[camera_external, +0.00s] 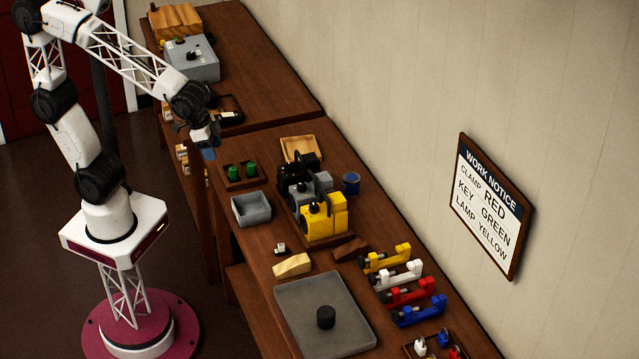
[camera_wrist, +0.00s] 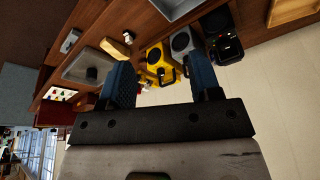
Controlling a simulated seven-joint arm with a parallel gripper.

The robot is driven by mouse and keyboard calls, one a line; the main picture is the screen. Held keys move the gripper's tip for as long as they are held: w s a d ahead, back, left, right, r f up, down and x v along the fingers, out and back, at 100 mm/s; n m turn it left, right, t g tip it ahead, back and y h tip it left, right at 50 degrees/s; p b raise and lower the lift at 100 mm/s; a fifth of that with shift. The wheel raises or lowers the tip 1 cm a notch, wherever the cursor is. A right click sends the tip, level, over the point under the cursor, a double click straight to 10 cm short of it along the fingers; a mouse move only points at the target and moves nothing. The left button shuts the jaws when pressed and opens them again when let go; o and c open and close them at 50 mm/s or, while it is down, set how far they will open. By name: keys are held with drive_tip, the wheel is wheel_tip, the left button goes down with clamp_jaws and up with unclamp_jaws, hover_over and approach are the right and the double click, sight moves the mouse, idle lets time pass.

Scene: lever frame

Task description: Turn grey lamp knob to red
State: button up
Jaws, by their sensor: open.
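A grey lamp (camera_external: 323,182) stands on the near table between a black lamp (camera_external: 293,168) and a yellow lamp (camera_external: 334,216).
Coloured clamps (camera_external: 400,285) line the right side. A wall notice (camera_external: 487,207) reads clamp red, key green, lamp yellow.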

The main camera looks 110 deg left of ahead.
drive_tip(key=shift+s, duration=0.15)
idle(0.3)
drive_tip(key=w+a+f+m+g+y, duration=0.1)
drive_tip(key=w+a+f+m+y, duration=0.1)
drive_tip(key=a+f+m+y, duration=0.45)
drive_tip(key=m+t+y, duration=0.3)
drive_tip(key=m+t, duration=1)
drive_tip(key=m, duration=1.3)
approach(299, 185)
drive_tip(key=shift+x, duration=1.1)
drive_tip(key=shift+a+r, duration=0.1)
drive_tip(key=shift+a, duration=0.1)
drive_tip(key=shift+x, duration=3.8)
